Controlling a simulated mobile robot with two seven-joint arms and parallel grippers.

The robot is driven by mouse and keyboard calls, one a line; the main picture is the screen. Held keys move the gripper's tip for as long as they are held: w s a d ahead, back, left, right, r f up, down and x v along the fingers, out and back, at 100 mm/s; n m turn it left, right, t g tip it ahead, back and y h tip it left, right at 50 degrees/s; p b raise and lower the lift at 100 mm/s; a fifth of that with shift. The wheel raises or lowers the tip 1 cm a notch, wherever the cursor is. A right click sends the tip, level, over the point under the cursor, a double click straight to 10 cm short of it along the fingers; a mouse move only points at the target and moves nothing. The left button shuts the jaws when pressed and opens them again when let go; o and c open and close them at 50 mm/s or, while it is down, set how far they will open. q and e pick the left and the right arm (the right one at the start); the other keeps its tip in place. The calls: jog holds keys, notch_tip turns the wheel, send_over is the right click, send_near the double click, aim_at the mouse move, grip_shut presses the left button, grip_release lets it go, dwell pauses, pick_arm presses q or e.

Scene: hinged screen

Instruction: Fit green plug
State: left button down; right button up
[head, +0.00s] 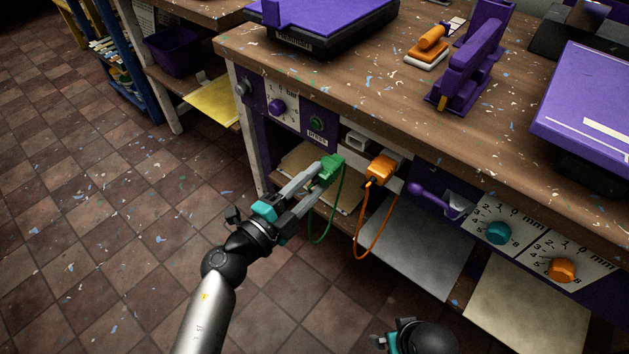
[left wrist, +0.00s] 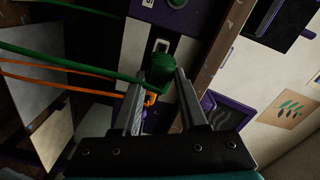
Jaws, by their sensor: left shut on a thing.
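The green plug (head: 330,166) is held between the fingers of my left gripper (head: 322,174), just left of and below a grey socket (head: 356,143) on the bench front. Its green cable (head: 328,215) hangs down in a loop. In the left wrist view the green plug (left wrist: 162,70) sits between the two fingertips, with a pale socket opening (left wrist: 161,46) just beyond it. I cannot tell whether plug and socket touch. My right gripper (head: 392,338) is only partly in view at the bottom edge, its fingers unclear.
An orange plug (head: 384,168) with a hanging orange cable (head: 362,226) sits right beside the grey socket. A purple lever (head: 428,190) and teal and orange knobs lie further right. Sheets (head: 415,245) rest on the shelf below. The floor at left is clear.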

aim_at(336, 159)
pick_arm(q)
jog(key=shift+a, duration=0.1)
pick_arm(e)
jog(key=shift+s, duration=0.1)
pick_arm(q)
jog(key=shift+p+x, duration=0.4)
jog(key=shift+x, duration=1.55)
jog(key=shift+w, duration=0.15)
pick_arm(e)
jog(key=shift+s+d+f, duration=0.1)
jog(key=shift+s+f, duration=0.4)
jog(key=shift+f, duration=0.25)
jog(key=shift+w+r, duration=0.1)
jog(key=shift+r, duration=0.15)
pick_arm(q)
jog(key=shift+p, duration=0.4)
pick_arm(e)
jog(key=shift+w+r, duration=0.1)
jog(key=shift+r, duration=0.15)
pick_arm(q)
jog(key=shift+w+d, duration=0.4)
jog(key=shift+d, duration=0.05)
pick_arm(e)
jog(key=shift+f, duration=0.1)
pick_arm(q)
jog(key=shift+x, duration=0.9)
